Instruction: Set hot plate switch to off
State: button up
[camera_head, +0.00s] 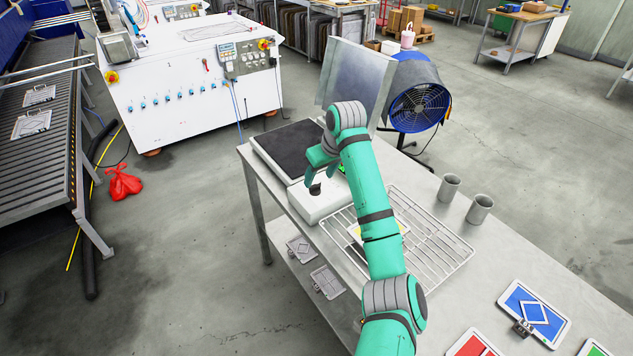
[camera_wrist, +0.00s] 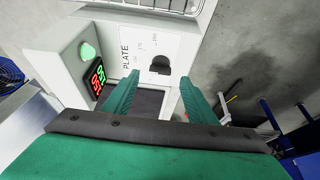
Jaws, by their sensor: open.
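The hot plate has a dark flat top (camera_head: 285,150) and a white control box (camera_head: 322,208) at the near end of it, on the metal table. In the wrist view its white panel reads PLATE, with a black round switch knob (camera_wrist: 161,64) and small marks I cannot read clearly. Which mark the knob points at cannot be told. A green button (camera_wrist: 88,51) and a red and green digital display (camera_wrist: 97,77) sit beside it. My gripper (camera_wrist: 158,84) is open and empty, its green fingers apart with the knob showing beyond the gap. In the head view my gripper (camera_head: 318,172) hangs over the control box.
A wire rack (camera_head: 440,248) lies on the table right of the control box, under my arm. A metal sheet (camera_head: 356,75) and a blue fan (camera_head: 418,100) are behind the hot plate. Coloured panels (camera_head: 533,312) lie at the lower right.

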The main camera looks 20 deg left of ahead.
aim_at(315, 185)
jog(key=shift+x, duration=2.1)
jog(key=c, duration=1.1)
jog(key=shift+o, duration=0.2)
